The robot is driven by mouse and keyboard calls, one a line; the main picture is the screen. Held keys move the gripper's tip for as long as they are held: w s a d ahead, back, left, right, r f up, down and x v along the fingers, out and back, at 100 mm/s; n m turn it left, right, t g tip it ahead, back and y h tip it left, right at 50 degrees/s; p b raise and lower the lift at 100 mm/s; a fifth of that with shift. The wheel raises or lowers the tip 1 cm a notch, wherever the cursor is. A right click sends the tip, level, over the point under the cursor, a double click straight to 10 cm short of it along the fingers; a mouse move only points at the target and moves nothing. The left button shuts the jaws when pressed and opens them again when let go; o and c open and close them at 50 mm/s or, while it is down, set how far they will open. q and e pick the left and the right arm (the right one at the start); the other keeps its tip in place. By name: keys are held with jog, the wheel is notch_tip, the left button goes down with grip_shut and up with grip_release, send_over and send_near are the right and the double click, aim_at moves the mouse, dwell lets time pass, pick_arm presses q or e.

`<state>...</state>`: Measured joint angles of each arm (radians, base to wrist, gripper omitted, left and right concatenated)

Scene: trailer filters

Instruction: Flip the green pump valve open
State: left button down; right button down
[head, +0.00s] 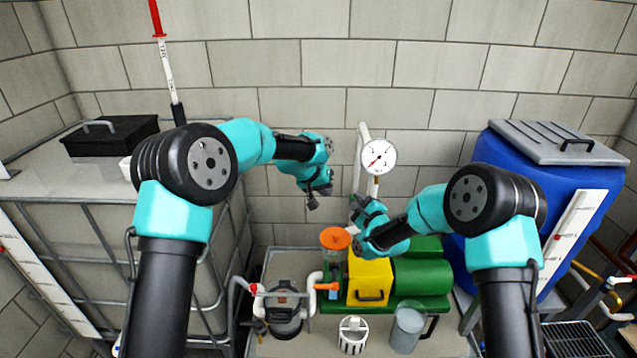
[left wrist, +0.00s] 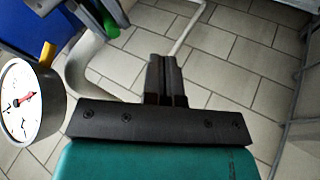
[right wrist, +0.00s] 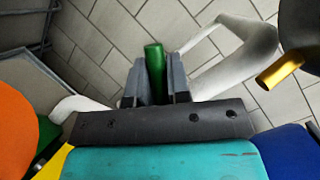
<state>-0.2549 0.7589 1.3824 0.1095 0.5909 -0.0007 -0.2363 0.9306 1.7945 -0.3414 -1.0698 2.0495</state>
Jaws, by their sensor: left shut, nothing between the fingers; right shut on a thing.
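The green valve handle (right wrist: 154,70) stands between my right gripper's fingers in the right wrist view. My right gripper (right wrist: 155,85) is shut on it, beside a thick white pipe (right wrist: 235,62). In the head view my right gripper (head: 357,206) is in front of the wall, left of the pressure gauge and above the yellow box; the handle is too small or hidden to tell there. My left gripper (head: 313,203) is shut and empty, hanging in the air to the left of the right one.
The pressure gauge (head: 379,156) stands on a pipe close to both grippers. A blue barrel (head: 543,215) is at right, a caged tank (head: 100,215) at left.

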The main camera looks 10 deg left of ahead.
pick_arm(q)
jog(key=shift+w+d+f, duration=0.1)
jog(key=shift+d+f, duration=0.1)
jog(key=shift+d, duration=0.55)
jog(key=shift+w+d+f, duration=0.1)
jog(key=shift+d+f, duration=0.05)
jog(key=shift+d, duration=0.6)
jog(key=shift+d+f, duration=0.2)
jog(key=shift+d, duration=0.55)
jog(key=shift+d+r, duration=0.35)
jog(key=shift+d, duration=0.35)
pick_arm(e)
jog(key=shift+a, duration=0.15)
